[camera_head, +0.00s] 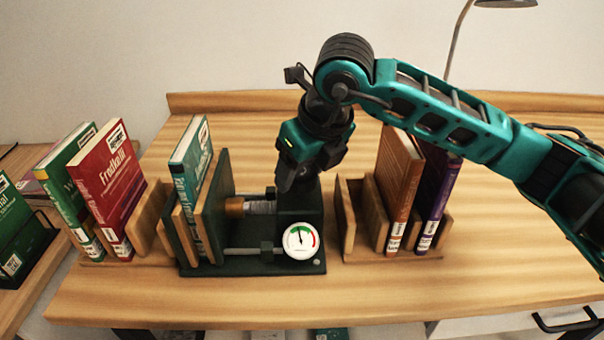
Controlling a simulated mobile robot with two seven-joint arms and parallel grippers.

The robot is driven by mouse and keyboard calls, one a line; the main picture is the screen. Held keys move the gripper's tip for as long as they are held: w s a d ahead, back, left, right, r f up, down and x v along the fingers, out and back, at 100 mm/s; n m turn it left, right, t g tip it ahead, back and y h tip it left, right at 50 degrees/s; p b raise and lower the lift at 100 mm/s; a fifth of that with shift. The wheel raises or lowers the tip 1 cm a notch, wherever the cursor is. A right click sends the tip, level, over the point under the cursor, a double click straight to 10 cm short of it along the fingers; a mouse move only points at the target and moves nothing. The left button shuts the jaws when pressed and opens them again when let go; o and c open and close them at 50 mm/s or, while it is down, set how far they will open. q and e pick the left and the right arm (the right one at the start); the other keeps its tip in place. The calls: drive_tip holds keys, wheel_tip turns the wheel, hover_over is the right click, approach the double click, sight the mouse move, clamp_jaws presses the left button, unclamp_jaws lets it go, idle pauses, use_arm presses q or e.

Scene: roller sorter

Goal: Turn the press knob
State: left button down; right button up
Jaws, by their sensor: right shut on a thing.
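The press (262,264) is a dark green frame near the table's front, with a screw (262,206) and a round white dial gauge (300,241). The dial's needle points roughly upward, near the green band. A teal book (193,155) stands between the press's boards on its left side. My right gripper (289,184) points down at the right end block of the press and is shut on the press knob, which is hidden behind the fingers. My left gripper is out of view.
A wooden rack (151,215) left of the press holds a red book (107,185) and a green book (68,190). Another rack (346,215) on the right holds an orange book (398,180) and a purple book (437,195).

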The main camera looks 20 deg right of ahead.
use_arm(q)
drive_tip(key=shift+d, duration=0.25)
use_arm(e)
drive_tip(key=shift+m, duration=0.3)
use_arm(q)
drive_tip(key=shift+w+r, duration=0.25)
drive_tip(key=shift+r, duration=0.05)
use_arm(e)
drive_tip(key=shift+r, duration=0.1)
drive_tip(key=o, duration=1)
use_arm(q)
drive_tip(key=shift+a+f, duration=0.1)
use_arm(e)
drive_tip(key=shift+o, duration=0.2)
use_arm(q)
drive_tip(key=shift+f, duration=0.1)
use_arm(e)
drive_tip(key=shift+r, duration=0.15)
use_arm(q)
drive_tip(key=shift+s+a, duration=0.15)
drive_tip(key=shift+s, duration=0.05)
use_arm(e)
drive_tip(key=v, duration=1.2)
drive_tip(key=shift+s+r, duration=0.2)
drive_tip(key=shift+r, duration=0.05)
